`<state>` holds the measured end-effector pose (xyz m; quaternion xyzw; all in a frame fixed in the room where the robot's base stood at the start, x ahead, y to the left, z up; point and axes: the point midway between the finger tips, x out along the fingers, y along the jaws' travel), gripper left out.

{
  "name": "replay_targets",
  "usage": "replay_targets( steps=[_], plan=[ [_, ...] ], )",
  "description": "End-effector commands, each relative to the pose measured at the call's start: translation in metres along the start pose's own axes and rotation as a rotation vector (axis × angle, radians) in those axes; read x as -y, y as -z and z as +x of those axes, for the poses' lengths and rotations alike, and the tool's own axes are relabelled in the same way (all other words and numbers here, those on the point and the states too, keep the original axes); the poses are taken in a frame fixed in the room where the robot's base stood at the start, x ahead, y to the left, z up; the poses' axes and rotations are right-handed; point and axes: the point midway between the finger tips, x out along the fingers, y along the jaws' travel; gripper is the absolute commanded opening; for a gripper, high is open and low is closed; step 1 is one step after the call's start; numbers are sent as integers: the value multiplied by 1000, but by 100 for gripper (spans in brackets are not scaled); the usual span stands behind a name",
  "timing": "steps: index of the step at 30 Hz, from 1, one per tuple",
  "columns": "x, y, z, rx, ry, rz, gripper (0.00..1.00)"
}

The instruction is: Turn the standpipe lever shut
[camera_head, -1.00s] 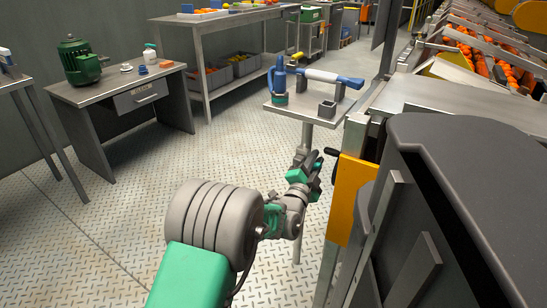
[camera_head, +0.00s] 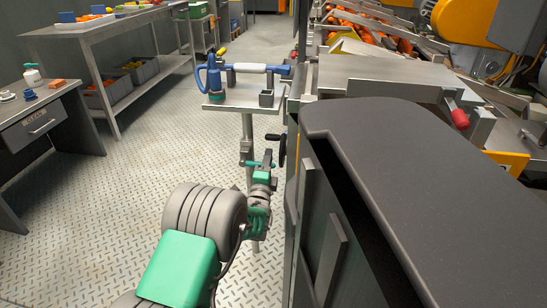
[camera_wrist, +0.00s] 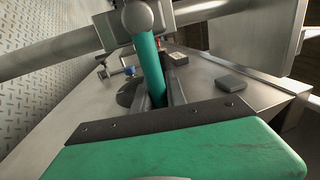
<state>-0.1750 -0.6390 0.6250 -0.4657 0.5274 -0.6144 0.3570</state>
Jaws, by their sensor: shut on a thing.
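The teal standpipe lever (camera_wrist: 149,62) runs down from a grey valve body in the wrist view and ends between my fingers. My gripper (camera_wrist: 153,88) is shut on the lever. In the head view my gripper (camera_head: 262,168) is at the grey upright standpipe (camera_head: 247,132), below a small metal shelf. The fingertips and lever are small there, and the lever's exact angle is hard to tell.
The shelf (camera_head: 226,101) above holds a blue and white tool (camera_head: 250,68). A black handwheel (camera_head: 282,150) is close right of my gripper. A large dark housing (camera_head: 410,160) fills the right side. The patterned floor (camera_head: 110,220) at left is clear.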

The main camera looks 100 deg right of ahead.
Motion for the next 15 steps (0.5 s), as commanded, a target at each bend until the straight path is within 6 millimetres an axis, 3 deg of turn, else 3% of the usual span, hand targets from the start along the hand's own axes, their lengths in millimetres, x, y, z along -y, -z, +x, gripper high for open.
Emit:
replay_targets(
  steps=[11,12,15],
  plan=[
    [2,-3,1,5,6,5,0],
    [2,-3,1,5,5,6,18],
    [2,-4,1,5,4,6,27]
  ],
)
